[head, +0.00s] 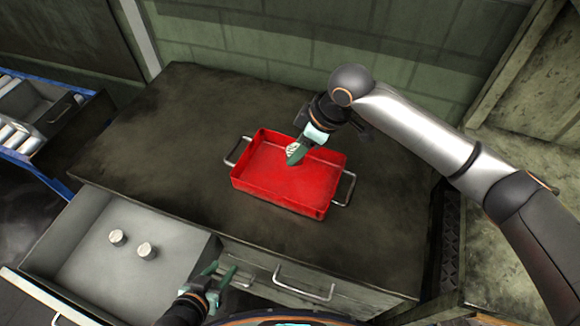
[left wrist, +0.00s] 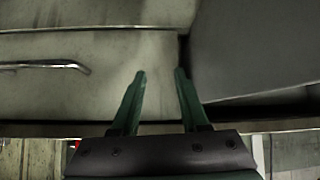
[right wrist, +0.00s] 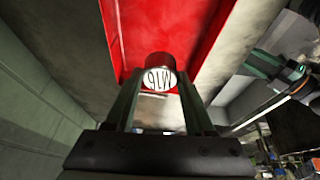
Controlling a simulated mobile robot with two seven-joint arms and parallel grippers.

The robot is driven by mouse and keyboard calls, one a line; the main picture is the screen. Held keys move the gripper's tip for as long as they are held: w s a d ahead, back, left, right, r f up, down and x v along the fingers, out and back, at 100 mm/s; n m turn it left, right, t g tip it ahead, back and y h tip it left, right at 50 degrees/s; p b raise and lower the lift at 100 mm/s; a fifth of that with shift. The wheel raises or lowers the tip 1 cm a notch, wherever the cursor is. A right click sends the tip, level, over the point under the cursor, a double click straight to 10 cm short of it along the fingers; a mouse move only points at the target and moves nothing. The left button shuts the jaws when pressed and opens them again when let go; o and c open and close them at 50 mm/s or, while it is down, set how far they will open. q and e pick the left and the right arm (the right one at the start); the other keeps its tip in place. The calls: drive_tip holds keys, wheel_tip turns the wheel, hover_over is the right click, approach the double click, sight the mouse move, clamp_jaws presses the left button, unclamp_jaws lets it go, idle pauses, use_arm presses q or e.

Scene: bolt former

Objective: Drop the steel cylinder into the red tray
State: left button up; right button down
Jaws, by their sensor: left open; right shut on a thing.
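The red tray (head: 265,190) sits on the dark worktop, with a metal handle at each end. My right gripper (head: 295,157) is over the tray's back left part and is shut on a steel cylinder (head: 292,149). In the right wrist view the steel cylinder (right wrist: 159,79) shows its round end face, marked M16, between the fingers, with the red tray (right wrist: 215,35) behind it. I cannot tell its exact height above the tray floor. My left gripper (head: 222,276) is open and empty in front of the drawer fronts; its fingers (left wrist: 160,75) also show apart in the left wrist view.
An open grey drawer (head: 75,235) at the lower left holds two steel cylinders (head: 132,244). A blue-edged rack with several cylinders (head: 22,138) stands at the far left. A block wall (head: 240,40) is behind. The worktop (head: 170,130) around the tray is clear.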

drive_tip(key=shift+f+b, duration=2.5)
drive_tip(key=shift+b, duration=0.35)
drive_tip(key=shift+c, duration=0.9)
unclamp_jaws()
drive_tip(key=v, duration=1.2)
drive_tip(key=shift+d+r+p, duration=0.15)
drive_tip(key=shift+r+p, duration=0.1)
drive_tip(key=shift+p, duration=0.05)
drive_tip(key=shift+s, duration=0.15)
